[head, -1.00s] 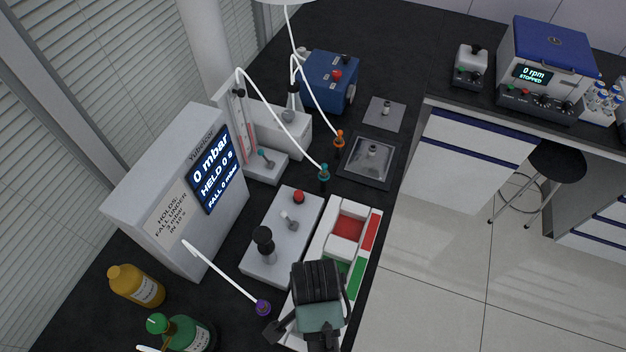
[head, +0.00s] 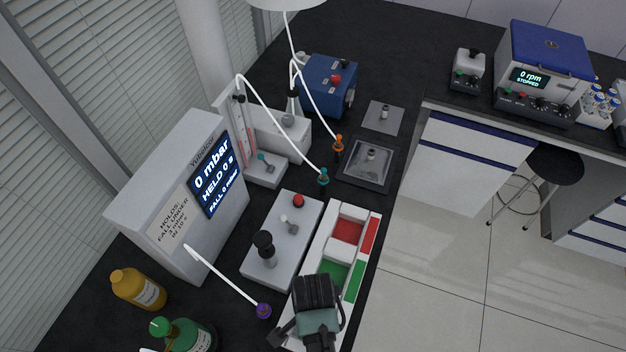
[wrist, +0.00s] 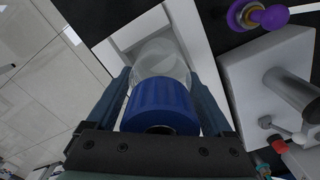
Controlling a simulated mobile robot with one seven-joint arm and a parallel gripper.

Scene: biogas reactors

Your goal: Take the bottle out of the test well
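The bottle with a ribbed blue cap (wrist: 162,106) and a clear glass shoulder (wrist: 160,62) is in the wrist view, between the two blue-grey fingers of my gripper (wrist: 160,75). The fingers lie along both sides of it; whether they press on it cannot be told. Past the glass shows a white-walled compartment, and the bottle's base is hidden. In the head view my gripper (head: 311,328) is over the near end of the white tray (head: 357,213) and hides the bottle.
A grey control box (head: 281,238) with a black knob and red button stands left of the tray. A purple-tipped white tube (head: 226,281) lies close to my gripper's left. Green (head: 186,335) and amber (head: 138,289) bottles stand lower left. The bench edge is right of the tray.

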